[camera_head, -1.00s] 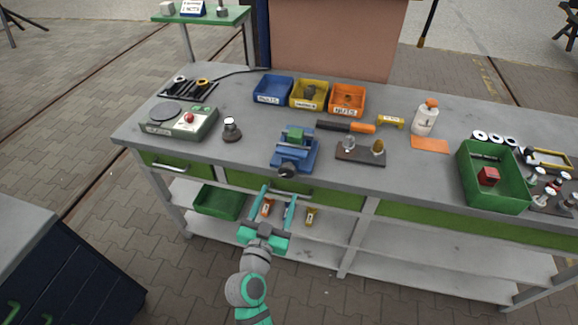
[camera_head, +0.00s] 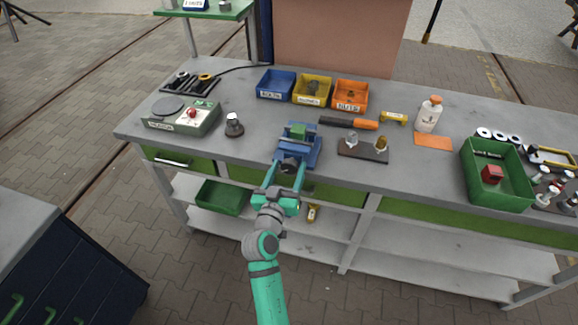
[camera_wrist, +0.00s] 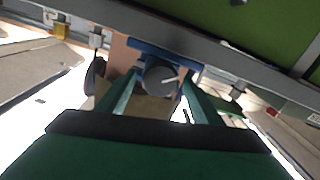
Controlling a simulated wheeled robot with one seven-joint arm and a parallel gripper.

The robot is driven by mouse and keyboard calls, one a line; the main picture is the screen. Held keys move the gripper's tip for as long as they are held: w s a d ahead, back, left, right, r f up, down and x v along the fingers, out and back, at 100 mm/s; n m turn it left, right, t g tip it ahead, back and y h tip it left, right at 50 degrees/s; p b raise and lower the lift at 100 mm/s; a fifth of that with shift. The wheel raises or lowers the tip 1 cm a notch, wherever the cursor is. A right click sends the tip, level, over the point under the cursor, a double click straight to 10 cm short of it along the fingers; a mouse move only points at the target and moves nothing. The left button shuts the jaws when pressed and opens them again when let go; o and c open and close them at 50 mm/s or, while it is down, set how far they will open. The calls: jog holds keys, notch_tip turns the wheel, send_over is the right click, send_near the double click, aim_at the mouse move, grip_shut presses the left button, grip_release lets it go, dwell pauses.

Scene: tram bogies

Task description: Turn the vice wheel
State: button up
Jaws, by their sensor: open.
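A blue vice (camera_head: 299,147) with a green block in its jaws stands at the front edge of the grey workbench. Its dark round wheel (camera_wrist: 160,77) faces me in the wrist view, with a pale mark across it. In the head view the wheel (camera_head: 289,168) shows at the vice's front. My gripper (camera_head: 287,175) is open, its two teal fingers pointing at the vice's front. In the wrist view the fingers (camera_wrist: 157,95) lie on either side of the wheel. I cannot tell whether either finger touches it.
The workbench (camera_head: 250,158) has drawers under its front edge. A scale-like device (camera_head: 182,117) and a dark knobbed stand (camera_head: 234,125) are left of the vice. A holder board (camera_head: 363,151) and a green crate (camera_head: 497,175) are to the right.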

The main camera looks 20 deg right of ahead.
jog(key=shift+w+d, duration=0.35)
jog(key=shift+w, duration=0.25)
jog(key=shift+s+d, duration=0.1)
jog(key=c, duration=1.1)
jog(key=shift+o, duration=0.2)
jog(key=shift+m, duration=0.4)
jog(key=m, duration=1.1)
jog(key=shift+s+d, duration=0.1)
jog(key=shift+d, duration=0.05)
